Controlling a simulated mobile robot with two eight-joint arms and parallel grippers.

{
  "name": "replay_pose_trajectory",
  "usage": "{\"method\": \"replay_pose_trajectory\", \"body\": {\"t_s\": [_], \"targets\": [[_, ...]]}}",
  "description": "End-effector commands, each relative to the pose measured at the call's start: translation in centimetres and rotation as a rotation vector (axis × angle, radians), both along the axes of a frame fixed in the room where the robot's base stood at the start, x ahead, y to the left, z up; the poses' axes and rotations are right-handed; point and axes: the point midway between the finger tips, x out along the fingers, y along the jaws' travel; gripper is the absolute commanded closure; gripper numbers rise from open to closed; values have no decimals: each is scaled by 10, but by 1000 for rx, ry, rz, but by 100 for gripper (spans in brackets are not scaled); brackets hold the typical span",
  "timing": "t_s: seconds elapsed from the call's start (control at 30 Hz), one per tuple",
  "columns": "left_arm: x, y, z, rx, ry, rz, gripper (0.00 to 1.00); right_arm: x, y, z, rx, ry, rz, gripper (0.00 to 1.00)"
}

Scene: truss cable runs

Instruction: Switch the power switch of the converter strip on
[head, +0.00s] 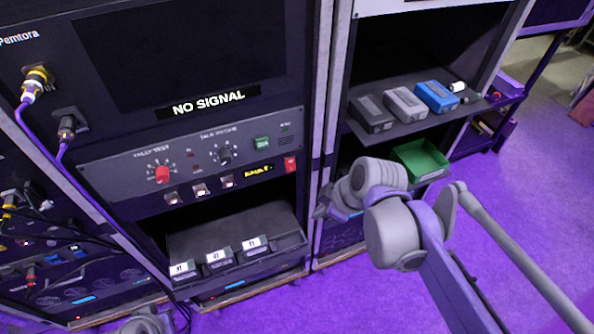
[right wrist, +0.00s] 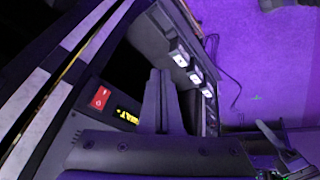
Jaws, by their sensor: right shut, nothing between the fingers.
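The grey control strip (head: 190,160) runs across the rack below the NO SIGNAL screen. A red rocker switch (head: 290,164) sits at its right end, beside a small display (head: 258,170) with yellow characters. In the right wrist view the red switch (right wrist: 100,97) shows at left with white marks on it; which way it is set I cannot tell. My right gripper (head: 322,206) is below and to the right of the switch, apart from it, partly hidden by my wrist. In the right wrist view its fingers (right wrist: 160,85) are together and empty.
Below the strip, a dark shelf holds several white-labelled blocks (head: 216,258). The right bay has a shelf with black, grey and blue boxes (head: 437,96) and a green bin (head: 420,158). Purple cables (head: 62,150) hang at left. A rack post (head: 325,110) stands right of the switch.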

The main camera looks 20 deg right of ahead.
Motion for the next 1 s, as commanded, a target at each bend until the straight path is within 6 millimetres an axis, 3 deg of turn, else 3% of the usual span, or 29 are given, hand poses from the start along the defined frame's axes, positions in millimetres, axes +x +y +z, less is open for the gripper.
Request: {"method": "replay_pose_trajectory", "body": {"t_s": [0.2,0.43,1.0], "targets": [[0,0,1,0,0,0,100,33,-20,32,-44,-105,304,100],[0,0,1,0,-1,0,100,55,-35,56,-90,-216,525,100],[0,0,1,0,-1,0,100,62,-39,61,-110,-254,596,100]]}}
